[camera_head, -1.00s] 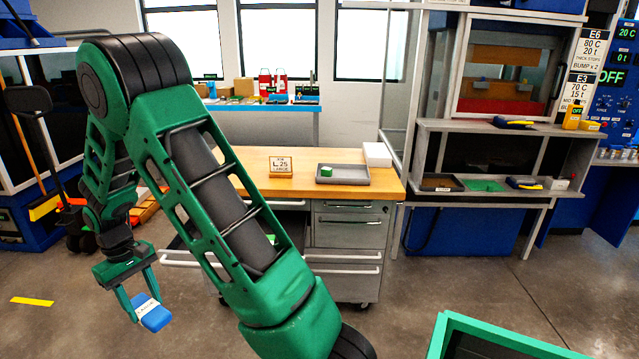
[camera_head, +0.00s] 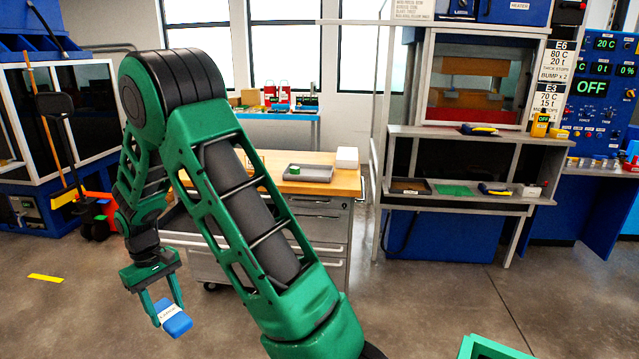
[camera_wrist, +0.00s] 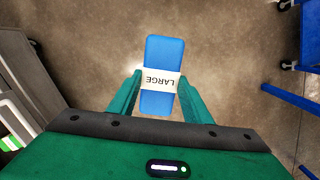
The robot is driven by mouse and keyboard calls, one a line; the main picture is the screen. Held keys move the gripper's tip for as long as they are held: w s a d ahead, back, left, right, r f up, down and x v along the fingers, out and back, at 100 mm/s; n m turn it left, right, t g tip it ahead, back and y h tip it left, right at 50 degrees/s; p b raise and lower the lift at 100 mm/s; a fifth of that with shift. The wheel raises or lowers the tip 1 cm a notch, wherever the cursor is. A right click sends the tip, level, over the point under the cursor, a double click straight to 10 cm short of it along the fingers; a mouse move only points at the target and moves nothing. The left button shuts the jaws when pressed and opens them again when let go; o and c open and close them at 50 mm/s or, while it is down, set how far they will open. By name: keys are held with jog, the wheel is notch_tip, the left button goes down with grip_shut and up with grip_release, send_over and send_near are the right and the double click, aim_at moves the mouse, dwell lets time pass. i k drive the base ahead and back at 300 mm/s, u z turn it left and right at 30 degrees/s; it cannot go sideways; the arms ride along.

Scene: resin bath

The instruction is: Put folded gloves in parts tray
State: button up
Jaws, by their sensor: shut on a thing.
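The folded gloves (camera_head: 175,321) are a blue bundle with a white band. In the wrist view the gloves (camera_wrist: 160,54) show the word LARGE on the band. My gripper (camera_head: 169,311) is shut on them and holds them over the bare floor at the lower left. In the wrist view the fingers of my gripper (camera_wrist: 160,88) press both sides at the band. A grey tray (camera_head: 308,173), which looks like the parts tray, lies on the wooden bench top with a small green item in it. The gloves are well apart from this tray.
The wooden bench (camera_head: 347,183) stands beyond my arm, which hides its left part. A grey shelf unit (camera_head: 470,194) with small trays stands to the right. The floor (camera_head: 430,300) before it is clear.

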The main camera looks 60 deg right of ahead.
aim_at(309, 173)
jog(key=z, duration=0.15)
jog(key=k, duration=0.15)
jog(key=z, duration=0.9)
jog(key=i, duration=0.1)
jog(key=z, duration=0.5)
